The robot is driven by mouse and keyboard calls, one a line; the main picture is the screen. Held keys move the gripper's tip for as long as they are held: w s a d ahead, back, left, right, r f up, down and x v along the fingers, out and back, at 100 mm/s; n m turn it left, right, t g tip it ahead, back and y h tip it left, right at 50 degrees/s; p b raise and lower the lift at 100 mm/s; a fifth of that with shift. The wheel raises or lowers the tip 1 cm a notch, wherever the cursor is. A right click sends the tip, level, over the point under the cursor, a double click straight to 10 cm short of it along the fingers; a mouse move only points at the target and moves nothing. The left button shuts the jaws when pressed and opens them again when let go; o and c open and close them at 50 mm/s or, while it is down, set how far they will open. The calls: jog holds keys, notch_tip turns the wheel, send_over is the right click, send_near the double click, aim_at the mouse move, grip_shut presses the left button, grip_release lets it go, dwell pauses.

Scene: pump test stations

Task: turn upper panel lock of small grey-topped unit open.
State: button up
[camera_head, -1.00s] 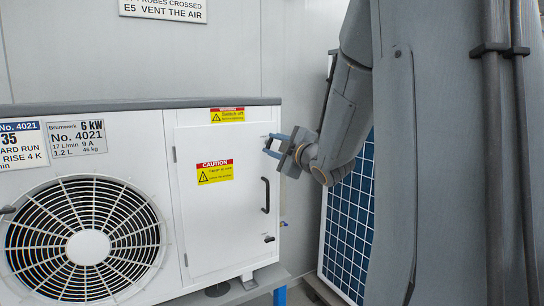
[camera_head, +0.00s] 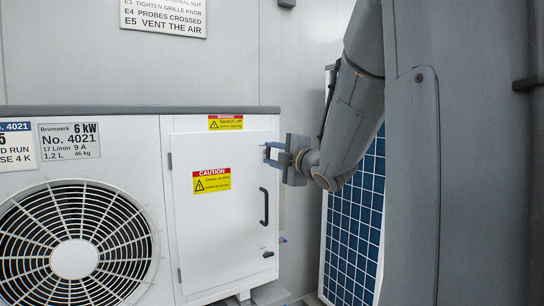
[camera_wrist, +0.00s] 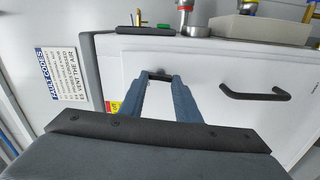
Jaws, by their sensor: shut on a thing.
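The small grey-topped unit (camera_head: 80,109) is a white cabinet with a fan grille at left and a closed panel (camera_head: 215,225) at right. The panel's upper lock is small and dark in the wrist view (camera_wrist: 158,74), between my fingertips; in the head view my fingers cover it. My gripper (camera_head: 268,153) is shut on it near the panel's upper right edge, and its two blue fingers also show in the wrist view (camera_wrist: 158,80). The lock's exact angle is hard to tell. A dark lower lock (camera_head: 268,254) is near the panel's bottom right.
A black bar handle (camera_head: 264,207) stands out from the panel below my gripper. A small blue-handled valve (camera_head: 283,240) is at the unit's right side. A blue-gridded panel (camera_head: 352,225) stands to the right, behind my arm. Several objects, including a grey block (camera_wrist: 262,29), show beyond the panel in the wrist view.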

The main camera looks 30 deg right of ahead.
jog(key=o, duration=1)
jog(key=shift+o, duration=0.2)
jog(key=s, duration=0.8)
jog(key=shift+w+d, duration=0.1)
